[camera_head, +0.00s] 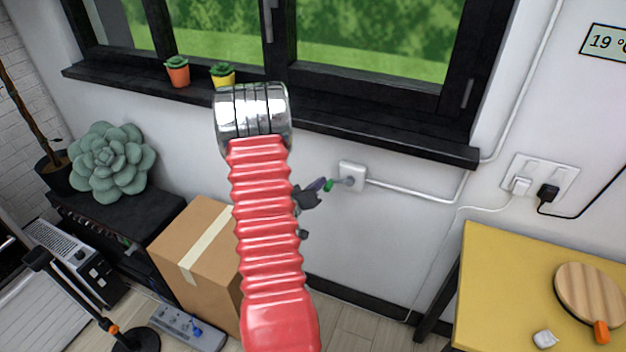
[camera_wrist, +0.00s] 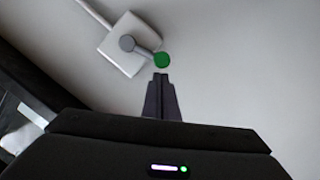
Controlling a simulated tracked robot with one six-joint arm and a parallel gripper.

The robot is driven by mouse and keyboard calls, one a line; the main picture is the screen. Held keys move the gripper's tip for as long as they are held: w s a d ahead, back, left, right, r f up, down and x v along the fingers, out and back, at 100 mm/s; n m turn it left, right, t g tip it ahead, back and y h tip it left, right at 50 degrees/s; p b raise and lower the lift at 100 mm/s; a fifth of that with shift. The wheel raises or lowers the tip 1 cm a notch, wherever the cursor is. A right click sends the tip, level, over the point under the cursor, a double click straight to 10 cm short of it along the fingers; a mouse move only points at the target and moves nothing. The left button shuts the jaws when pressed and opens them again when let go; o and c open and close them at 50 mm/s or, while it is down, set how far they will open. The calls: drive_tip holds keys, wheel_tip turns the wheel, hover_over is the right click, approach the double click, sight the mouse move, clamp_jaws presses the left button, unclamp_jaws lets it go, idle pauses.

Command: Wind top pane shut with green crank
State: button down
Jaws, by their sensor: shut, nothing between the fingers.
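The green crank knob (camera_head: 328,185) sits at the end of a grey arm on a white wall box (camera_head: 352,175), below the window sill. In the wrist view the green knob (camera_wrist: 162,60) is just beyond the fingertips, and the white box (camera_wrist: 128,42) is behind it. My gripper (camera_wrist: 161,78) is shut and empty, its tips close to the knob; whether they touch it I cannot tell. In the head view my gripper (camera_head: 316,188) is partly hidden by my red arm. The window (camera_head: 370,35) shows only its lower part; the top pane is out of view.
A black sill (camera_head: 390,138) carries an orange pot (camera_head: 178,75) and a yellow pot (camera_head: 222,77). A cardboard box (camera_head: 195,250) stands below left of the crank. A yellow table (camera_head: 500,290) is at right. A white conduit (camera_head: 410,190) runs right from the wall box.

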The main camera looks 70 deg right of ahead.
drive_tip(key=shift+s+f, duration=0.1)
drive_tip(key=shift+f, duration=0.1)
drive_tip(key=shift+s+f+n, duration=0.25)
drive_tip(key=shift+f+n, duration=0.25)
drive_tip(key=shift+f, duration=0.15)
drive_tip(key=w+a+r, duration=0.4)
drive_tip(key=w+a, duration=0.1)
drive_tip(key=a, duration=0.4)
drive_tip(key=shift+w+a+r, duration=0.2)
drive_tip(key=shift+w, duration=0.05)
idle(0.3)
